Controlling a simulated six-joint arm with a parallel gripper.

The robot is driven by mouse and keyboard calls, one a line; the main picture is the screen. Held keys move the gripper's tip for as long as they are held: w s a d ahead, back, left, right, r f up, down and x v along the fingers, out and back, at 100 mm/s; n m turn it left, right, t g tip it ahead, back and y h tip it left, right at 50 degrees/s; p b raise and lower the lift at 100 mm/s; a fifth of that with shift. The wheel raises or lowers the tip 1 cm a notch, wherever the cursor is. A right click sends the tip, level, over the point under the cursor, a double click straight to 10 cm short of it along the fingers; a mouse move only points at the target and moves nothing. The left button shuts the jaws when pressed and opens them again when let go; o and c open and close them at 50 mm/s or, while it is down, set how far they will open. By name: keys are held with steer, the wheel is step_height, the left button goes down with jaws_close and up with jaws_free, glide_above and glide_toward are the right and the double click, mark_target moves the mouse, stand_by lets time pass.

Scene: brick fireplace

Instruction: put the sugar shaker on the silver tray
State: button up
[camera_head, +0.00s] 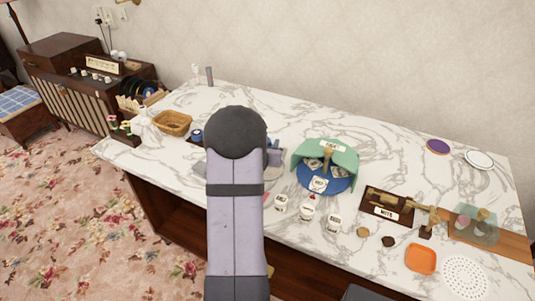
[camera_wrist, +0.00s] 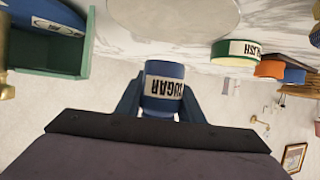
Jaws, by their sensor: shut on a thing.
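The sugar shaker (camera_wrist: 162,72) is a small blue cylinder with a white SUGAR label, which reads upside down in the wrist view. My gripper (camera_wrist: 161,98) is shut on it, one finger on each side. A pale round disc, seemingly the silver tray (camera_wrist: 178,14), lies on the marble at the top of the wrist view, apart from the shaker in the picture. In the head view my arm covers the shaker and most of the tray; a grey edge of the tray (camera_head: 271,174) shows right of the arm. I cannot tell the shaker's height above it.
A wicker basket (camera_head: 172,123) and small blue pots (camera_head: 196,135) are to the left. The back middle of the marble counter (camera_head: 330,115) is clear.

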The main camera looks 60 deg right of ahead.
steer(key=shift+f, duration=2.05)
steer(key=shift+f, duration=0.15)
steer(key=o, duration=1.1)
steer(key=shift+r, duration=0.25)
steer(key=shift+s+a, duration=0.1)
steer(key=shift+a, duration=0.2)
steer(key=v, duration=1.1)
steer(key=shift+a+b, duration=0.2)
steer(key=shift+b, duration=0.2)
